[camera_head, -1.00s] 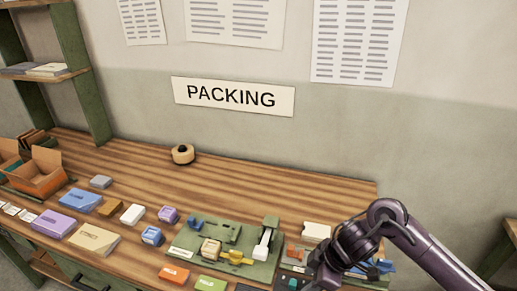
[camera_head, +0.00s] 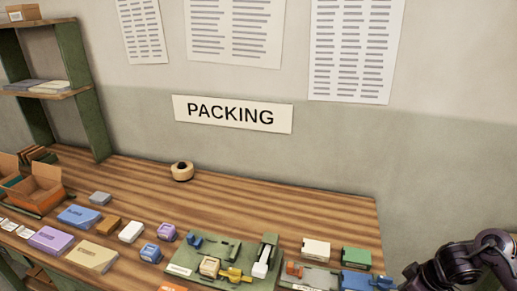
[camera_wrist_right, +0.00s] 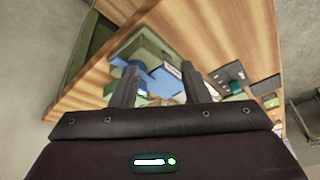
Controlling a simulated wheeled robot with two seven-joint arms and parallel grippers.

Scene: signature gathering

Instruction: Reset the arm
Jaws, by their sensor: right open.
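My right arm (camera_head: 478,262) shows at the lower right corner of the head view, beyond the table's right end. Its fingers are out of that view. In the right wrist view my right gripper (camera_wrist_right: 155,88) has its two dark fingers apart, with nothing held between them. Past the fingertips lie the wooden table (camera_wrist_right: 205,35) and a blue item (camera_wrist_right: 130,75), apart from the gripper. My left gripper is in neither view.
The packing table (camera_head: 280,205) holds a green tray (camera_head: 215,250) with several small parts, several coloured boxes, a tape roll (camera_head: 182,171) and an open carton (camera_head: 38,187). A green shelf (camera_head: 80,85) stands at the left. The table's back strip is mostly clear.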

